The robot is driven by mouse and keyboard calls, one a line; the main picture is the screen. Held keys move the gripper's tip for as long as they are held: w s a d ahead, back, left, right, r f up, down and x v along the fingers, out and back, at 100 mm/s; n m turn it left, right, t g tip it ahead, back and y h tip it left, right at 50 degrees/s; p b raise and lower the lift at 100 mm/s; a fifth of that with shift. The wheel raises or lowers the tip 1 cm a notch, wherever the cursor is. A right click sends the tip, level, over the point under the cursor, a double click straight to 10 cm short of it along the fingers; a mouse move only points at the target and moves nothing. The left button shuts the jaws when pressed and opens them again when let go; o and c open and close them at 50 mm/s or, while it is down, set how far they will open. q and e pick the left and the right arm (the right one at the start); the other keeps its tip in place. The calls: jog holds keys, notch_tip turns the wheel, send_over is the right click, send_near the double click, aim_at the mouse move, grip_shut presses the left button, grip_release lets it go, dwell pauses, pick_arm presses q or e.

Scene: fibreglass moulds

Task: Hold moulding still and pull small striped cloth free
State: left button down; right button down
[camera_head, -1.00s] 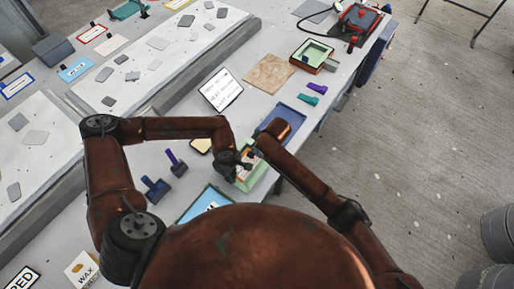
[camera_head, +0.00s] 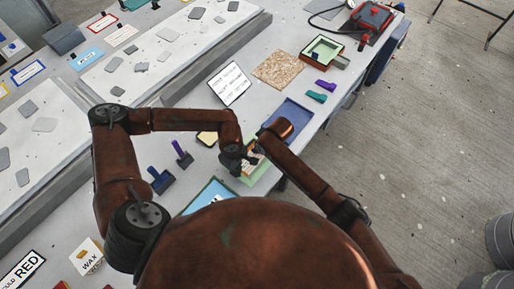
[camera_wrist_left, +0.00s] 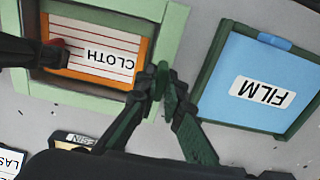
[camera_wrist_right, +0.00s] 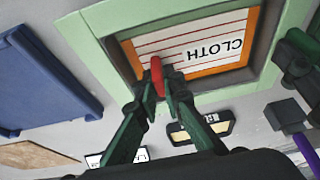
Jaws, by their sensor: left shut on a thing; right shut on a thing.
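The moulding (camera_wrist_left: 110,90) is a pale green square frame with a sunken middle, lying on the table; it also shows in the right wrist view (camera_wrist_right: 90,50). The small striped cloth (camera_wrist_right: 190,45), white with red lines, an orange border and the word CLOTH, lies inside it; it shows in the left wrist view (camera_wrist_left: 100,60). My left gripper (camera_wrist_left: 164,80) is shut on the moulding's side wall. My right gripper (camera_wrist_right: 157,92) is shut on a red tab (camera_wrist_right: 156,72) at the cloth's edge. Arms hide part of the moulding in the head view.
A blue-panelled FILM frame (camera_wrist_left: 262,85) lies beside the moulding. A blue tray (camera_head: 290,117) lies on its other side. The table's edge is on the right.

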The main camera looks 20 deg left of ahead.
jog(key=shift+r, duration=0.2)
jog(key=shift+r, duration=1.9)
jog(key=shift+r, duration=0.55)
jog(key=shift+s+a+r, duration=0.1)
jog(key=shift+r, duration=2.35)
pick_arm(q)
jog(key=c, duration=2)
grip_release()
jog(key=shift+w, duration=0.1)
jog(key=shift+c, duration=0.2)
jog(key=shift+o, duration=0.4)
jog(key=shift+w, duration=0.1)
pick_arm(e)
jog(key=shift+s, duration=0.1)
pick_arm(q)
jog(key=shift+r, duration=0.15)
pick_arm(e)
jog(key=shift+a+f, duration=0.1)
